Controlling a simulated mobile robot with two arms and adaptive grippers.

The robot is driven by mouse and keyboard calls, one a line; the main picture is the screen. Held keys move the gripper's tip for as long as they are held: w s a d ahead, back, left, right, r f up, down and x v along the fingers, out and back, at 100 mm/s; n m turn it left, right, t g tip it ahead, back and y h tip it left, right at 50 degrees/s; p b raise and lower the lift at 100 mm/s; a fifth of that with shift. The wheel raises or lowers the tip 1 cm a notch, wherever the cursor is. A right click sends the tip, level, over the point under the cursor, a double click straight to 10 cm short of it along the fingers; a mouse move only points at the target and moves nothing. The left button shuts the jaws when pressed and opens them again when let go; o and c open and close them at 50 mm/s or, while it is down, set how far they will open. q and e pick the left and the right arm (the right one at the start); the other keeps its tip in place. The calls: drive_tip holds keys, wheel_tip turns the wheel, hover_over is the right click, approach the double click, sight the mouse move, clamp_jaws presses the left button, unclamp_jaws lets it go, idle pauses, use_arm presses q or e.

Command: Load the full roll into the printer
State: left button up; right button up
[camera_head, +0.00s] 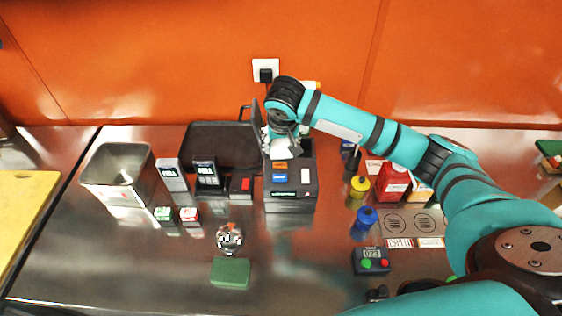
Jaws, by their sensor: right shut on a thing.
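The printer (291,193) is a dark box near the middle of the counter. A dark upright panel (257,125), which looks like its raised lid, stands at its back left. My right gripper (284,141) is over the back part of the printer, pointing down. It is shut on a white thing, which looks like the paper roll (285,152), at the printer's top. My wrist and fingers hide much of the roll, so I cannot tell whether it touches the printer inside. My left gripper is not in view.
A metal bin (118,172), dark boxes (207,172) and a dark tray (212,143) stand left of the printer. Yellow (359,186) and blue (366,217) bottles and a red container (392,182) stand right.

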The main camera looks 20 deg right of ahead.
use_arm(q)
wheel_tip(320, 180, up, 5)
drive_tip(key=p, duration=0.3)
use_arm(e)
drive_tip(key=w+d+r+m, duration=0.1)
drive_tip(key=w+d+r, duration=0.2)
drive_tip(key=w+d, duration=0.2)
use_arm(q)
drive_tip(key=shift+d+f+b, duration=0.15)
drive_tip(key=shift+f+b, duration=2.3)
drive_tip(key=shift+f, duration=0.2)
use_arm(e)
drive_tip(key=shift+h, duration=0.3)
drive_tip(key=shift+w+d+f, duration=0.1)
drive_tip(key=shift+f, duration=1.75)
drive_tip(key=shift+w+d+f, duration=0.15)
drive_tip(key=shift+f, duration=1.7)
drive_tip(key=shift+w+d+f, duration=0.1)
drive_tip(key=shift+f, duration=1.75)
drive_tip(key=o, duration=1.3)
drive_tip(key=shift+c, duration=0.2)
